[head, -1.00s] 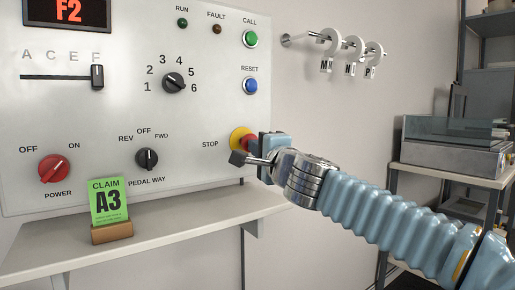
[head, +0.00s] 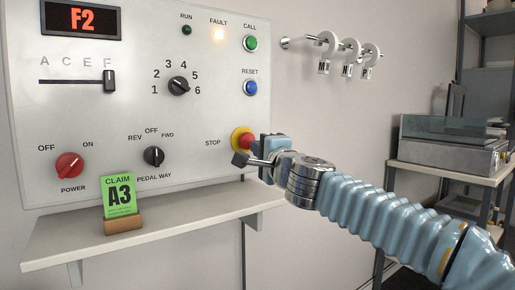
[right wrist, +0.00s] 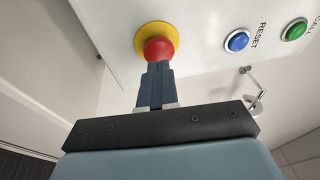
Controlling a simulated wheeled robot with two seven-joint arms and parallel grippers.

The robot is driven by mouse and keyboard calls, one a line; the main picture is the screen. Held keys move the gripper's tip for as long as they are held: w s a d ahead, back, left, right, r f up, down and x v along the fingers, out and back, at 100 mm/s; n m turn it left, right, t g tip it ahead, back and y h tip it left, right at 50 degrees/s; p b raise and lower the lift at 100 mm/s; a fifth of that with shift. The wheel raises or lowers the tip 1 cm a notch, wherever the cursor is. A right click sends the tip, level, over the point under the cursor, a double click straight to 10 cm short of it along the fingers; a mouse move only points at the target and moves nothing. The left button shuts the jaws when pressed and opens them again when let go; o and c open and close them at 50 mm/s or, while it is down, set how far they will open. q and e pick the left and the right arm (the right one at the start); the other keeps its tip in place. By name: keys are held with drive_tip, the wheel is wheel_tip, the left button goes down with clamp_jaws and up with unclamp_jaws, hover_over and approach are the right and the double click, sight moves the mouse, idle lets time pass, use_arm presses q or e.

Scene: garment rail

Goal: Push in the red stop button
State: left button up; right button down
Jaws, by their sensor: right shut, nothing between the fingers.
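The red stop button (right wrist: 158,50) on its yellow collar (right wrist: 141,36) sits at the lower right of the grey control panel (head: 110,120). In the head view the stop button (head: 247,144) is partly hidden by my right gripper (head: 258,147). My right gripper is shut and empty, its fingertips at the button's face. In the right wrist view the shut fingertips (right wrist: 158,66) overlap the red cap's lower edge and seem to touch it. The FAULT lamp (head: 218,34) is lit. My left gripper is not in view.
The blue RESET button (head: 250,88) and green CALL button (head: 250,43) are above the stop button. A green claim card (head: 119,196) stands on the shelf (head: 170,230) below. Hooks with tags (head: 328,45) are on the wall, right. A side table (head: 445,172) stands further right.

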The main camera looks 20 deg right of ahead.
drive_tip(key=s+d+f, duration=0.1)
drive_tip(key=s, duration=0.9)
drive_tip(key=shift+s+d, duration=0.15)
drive_tip(key=shift+d, duration=0.15)
drive_tip(key=shift+f, duration=0.1)
